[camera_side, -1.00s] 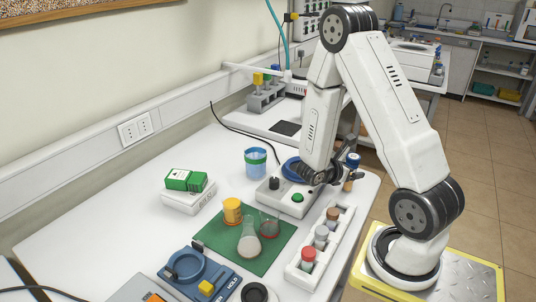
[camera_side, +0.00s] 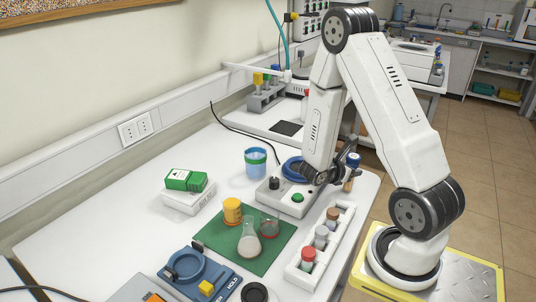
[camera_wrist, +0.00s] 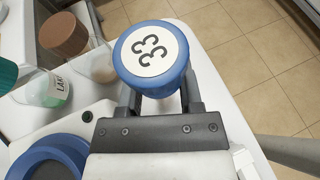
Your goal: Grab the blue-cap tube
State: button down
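The blue-cap tube (camera_side: 349,184) stands near the right edge of the white bench, with an amber-brown body under its cap. In the wrist view its blue cap (camera_wrist: 152,55), marked "33", fills the upper middle. My gripper (camera_side: 346,160) is at the tube, just below cap level. In the wrist view the dark fingers (camera_wrist: 160,95) reach along both sides under the cap. The cap hides the fingertips, so I cannot tell whether they press on the tube.
A white rack (camera_side: 293,268) with several capped tubes lies in front of my gripper. A stirrer with a green button (camera_side: 272,201) and a blue ring (camera_wrist: 55,160) are close on the left. A beaker (camera_side: 256,162) and flasks on a green mat (camera_side: 213,237) stand farther left.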

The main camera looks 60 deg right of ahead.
jog(key=shift+r, duration=0.1)
dwell(0.3)
jog(key=shift+r, duration=4.9)
jog(key=shift+r, duration=0.15)
